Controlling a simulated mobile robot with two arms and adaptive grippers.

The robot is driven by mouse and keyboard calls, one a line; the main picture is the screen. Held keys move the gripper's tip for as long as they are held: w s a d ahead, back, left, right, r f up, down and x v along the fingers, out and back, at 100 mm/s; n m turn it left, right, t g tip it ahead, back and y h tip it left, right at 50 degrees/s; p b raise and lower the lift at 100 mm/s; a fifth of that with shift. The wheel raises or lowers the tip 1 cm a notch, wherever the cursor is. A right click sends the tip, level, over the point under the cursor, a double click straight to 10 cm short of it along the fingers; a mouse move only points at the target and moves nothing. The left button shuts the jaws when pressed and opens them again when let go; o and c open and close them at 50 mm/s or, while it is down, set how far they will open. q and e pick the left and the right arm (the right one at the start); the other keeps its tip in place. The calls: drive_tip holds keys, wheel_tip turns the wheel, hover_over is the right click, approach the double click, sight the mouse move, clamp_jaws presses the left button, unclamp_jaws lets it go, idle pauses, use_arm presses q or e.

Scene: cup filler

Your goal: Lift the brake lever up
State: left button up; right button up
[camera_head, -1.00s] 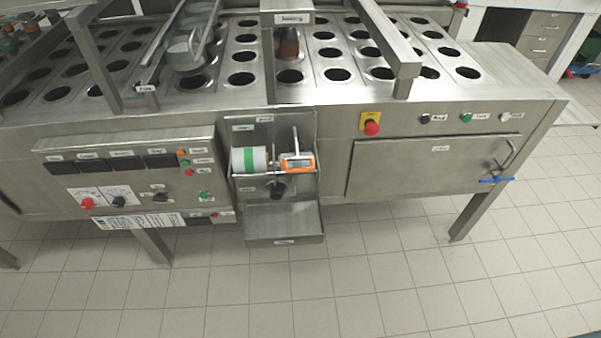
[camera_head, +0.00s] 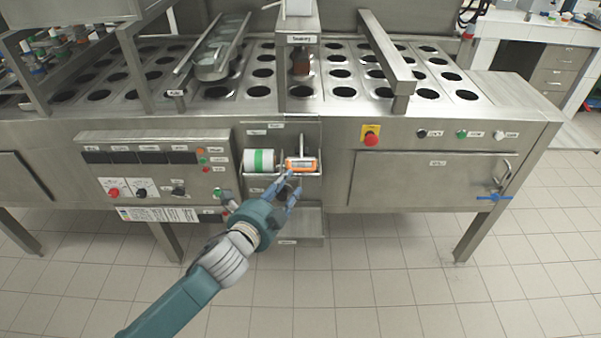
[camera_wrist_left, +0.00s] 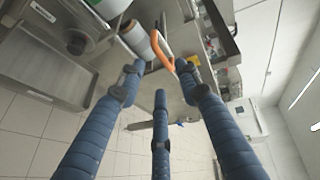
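In the head view, a recess in the machine's front holds a white and green roll (camera_head: 262,161) and an orange-framed part (camera_head: 301,164) beside it. A thin upright metal rod (camera_head: 303,138) rises behind the orange part. I cannot tell for sure which piece is the brake lever. My left gripper (camera_head: 290,185) is just below and in front of the orange part. In the left wrist view, its blue fingers (camera_wrist_left: 160,76) are spread with nothing between them. The orange part (camera_wrist_left: 162,50) and the roll (camera_wrist_left: 137,38) lie just beyond the fingertips. Contact cannot be made out.
A metal tray (camera_head: 308,224) juts out below the recess. A control panel (camera_head: 150,165) sticks out to its left. A red emergency button (camera_head: 371,139) and a closed door (camera_head: 415,180) are to the right. The floor in front is clear.

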use_arm(q)
approach(301, 152)
drive_tip(key=w+d+f, duration=0.2)
drive_tip(key=d+f, duration=0.1)
drive_tip(key=shift+w+d+f, duration=0.15)
drive_tip(key=shift+d, duration=0.05)
clamp_jaws()
